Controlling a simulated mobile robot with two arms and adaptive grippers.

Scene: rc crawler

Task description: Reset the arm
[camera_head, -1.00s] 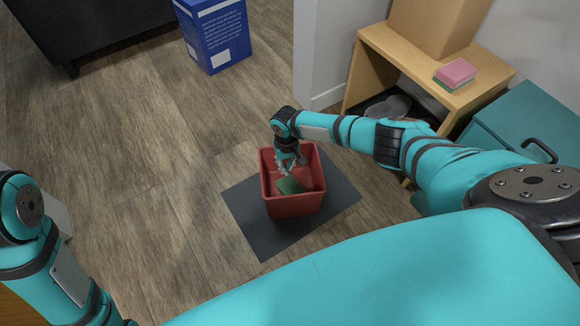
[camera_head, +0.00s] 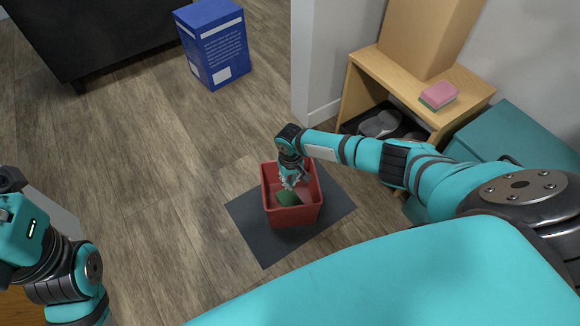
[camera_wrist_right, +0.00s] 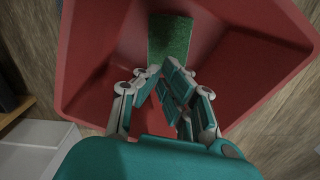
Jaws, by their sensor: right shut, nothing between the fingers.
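My right arm reaches over a red bin (camera_head: 293,216) on a dark mat. My right gripper (camera_head: 292,183) points down inside the bin's opening, its fingers shut with nothing between them. A green piece (camera_head: 287,199) lies in the bin below the fingers. In the right wrist view, the shut right gripper (camera_wrist_right: 162,74) is just short of the green piece (camera_wrist_right: 172,40), and the bin's red walls (camera_wrist_right: 100,50) surround it. Whether the fingertips touch it I cannot tell. My left arm (camera_head: 65,275) shows at the lower left; its gripper is out of view.
The dark mat (camera_head: 250,232) lies on a wood floor. A wooden shelf (camera_head: 405,85) at the right holds a cardboard box (camera_head: 430,35) and a pink-and-green sponge (camera_head: 439,95), with shoes (camera_head: 380,123) below. A teal cabinet (camera_head: 520,140) stands beside it. A blue box (camera_head: 213,45) is behind.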

